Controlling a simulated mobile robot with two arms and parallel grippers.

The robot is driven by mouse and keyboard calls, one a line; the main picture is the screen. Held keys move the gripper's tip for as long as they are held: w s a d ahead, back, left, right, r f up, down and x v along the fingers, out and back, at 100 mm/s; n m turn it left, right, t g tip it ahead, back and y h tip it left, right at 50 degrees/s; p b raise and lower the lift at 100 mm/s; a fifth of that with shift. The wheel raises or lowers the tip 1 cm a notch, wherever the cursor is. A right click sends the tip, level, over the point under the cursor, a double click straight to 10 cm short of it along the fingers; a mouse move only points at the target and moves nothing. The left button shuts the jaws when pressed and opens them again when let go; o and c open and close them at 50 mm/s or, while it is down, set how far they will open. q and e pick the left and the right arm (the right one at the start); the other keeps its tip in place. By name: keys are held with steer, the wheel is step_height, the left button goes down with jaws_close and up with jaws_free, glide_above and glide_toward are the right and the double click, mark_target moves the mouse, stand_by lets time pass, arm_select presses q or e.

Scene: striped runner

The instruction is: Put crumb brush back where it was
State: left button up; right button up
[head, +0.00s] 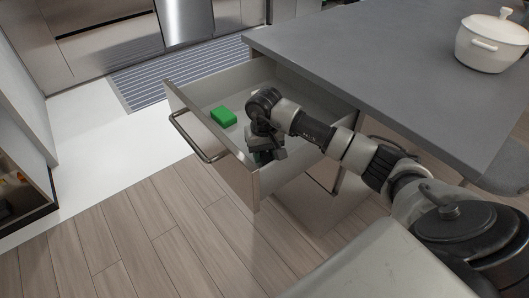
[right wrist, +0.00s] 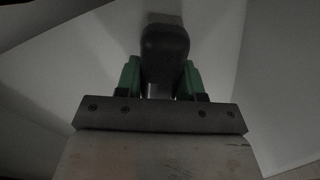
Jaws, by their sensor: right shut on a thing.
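An open drawer (head: 180,100) sticks out from the grey-topped counter. My right gripper (head: 262,157) reaches down inside it, near the front right corner. In the right wrist view my right gripper (right wrist: 161,82) has its green-padded fingers shut on a dark, rounded thing, which I take to be the crumb brush (right wrist: 165,50). Its far end is in shadow, and I cannot tell whether it touches the drawer floor. In the head view my gripper and arm mostly hide the brush. My left gripper is not in view.
A white lidded pot (head: 491,42) stands on the counter (head: 370,55). A striped runner (head: 180,75) lies on the floor behind the drawer. The wooden floor in front is clear.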

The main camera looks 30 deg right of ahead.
stand_by(0.3)
steer(key=o, duration=0.9)
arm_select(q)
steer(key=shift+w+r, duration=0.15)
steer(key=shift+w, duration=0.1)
arm_select(e)
steer(key=shift+r, duration=0.1)
step_height(320, 180, up, 2)
steer(key=shift+r, duration=0.15)
step_height(320, 180, up, 8)
steer(key=shift+r, duration=0.2)
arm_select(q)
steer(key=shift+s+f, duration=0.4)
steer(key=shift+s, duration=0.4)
arm_select(e)
steer(key=shift+r, duration=0.7)
